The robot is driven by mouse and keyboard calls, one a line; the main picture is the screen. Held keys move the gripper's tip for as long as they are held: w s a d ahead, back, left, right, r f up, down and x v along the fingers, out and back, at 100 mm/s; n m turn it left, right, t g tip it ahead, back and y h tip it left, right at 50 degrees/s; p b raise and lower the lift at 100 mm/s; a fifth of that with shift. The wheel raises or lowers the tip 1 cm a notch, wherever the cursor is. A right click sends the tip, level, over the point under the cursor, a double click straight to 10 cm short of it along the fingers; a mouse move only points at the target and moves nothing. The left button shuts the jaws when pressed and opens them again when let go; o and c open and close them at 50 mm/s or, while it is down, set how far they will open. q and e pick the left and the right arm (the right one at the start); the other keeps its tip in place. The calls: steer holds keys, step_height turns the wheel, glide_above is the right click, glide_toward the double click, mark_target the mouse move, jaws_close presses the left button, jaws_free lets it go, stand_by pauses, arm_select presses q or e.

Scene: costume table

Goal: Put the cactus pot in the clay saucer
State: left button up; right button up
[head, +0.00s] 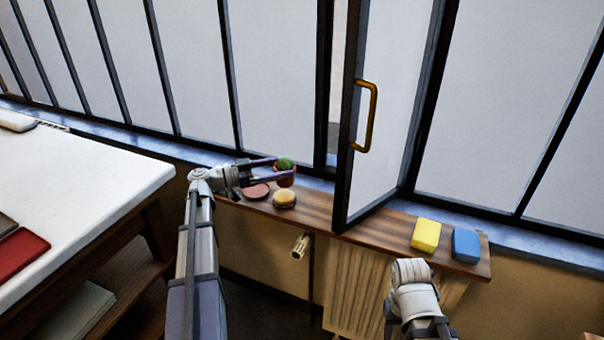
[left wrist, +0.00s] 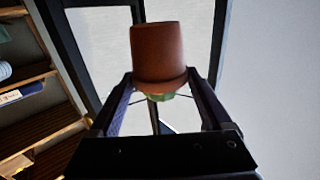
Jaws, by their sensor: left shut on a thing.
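The cactus pot (head: 286,180) is a small red-brown pot with a green cactus on top. My left gripper (head: 276,171) is shut on it and holds it upright near the window, at the left end of the wooden sill. In the left wrist view the pot (left wrist: 158,52) shows upside down between the two fingers (left wrist: 160,92), with its rim and a bit of green toward the gripper. The clay saucer (head: 257,191) looks like a flat reddish disc on the sill, just left of and below the pot in the head view. My right gripper's fingers do not show.
A round tan-topped object (head: 285,199) lies on the sill close to the saucer. An open window panel (head: 375,130) with a brass handle (head: 366,117) juts over the sill. A yellow block (head: 426,235) and a blue block (head: 466,245) lie at the right end. A white table (head: 75,185) stands left.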

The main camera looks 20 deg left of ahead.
arm_select(q)
steer(key=a+r+n+t+y+p, duration=0.45)
steer(key=a+n+y, duration=0.2)
steer(key=a, duration=0.35)
steer(key=shift+m+t+y, duration=0.35)
steer(key=shift+y, duration=0.1)
step_height(320, 180, down, 11)
steer(key=b, duration=1.1)
steer(key=shift+w+a, duration=0.1)
steer(key=shift+w, duration=0.05)
steer(key=shift+r, duration=0.15)
steer(key=o, duration=1.1)
steer(key=shift+f, duration=0.2)
steer(key=shift+c, duration=0.2)
steer(key=shift+o, duration=1.3)
steer(key=shift+r, duration=0.15)
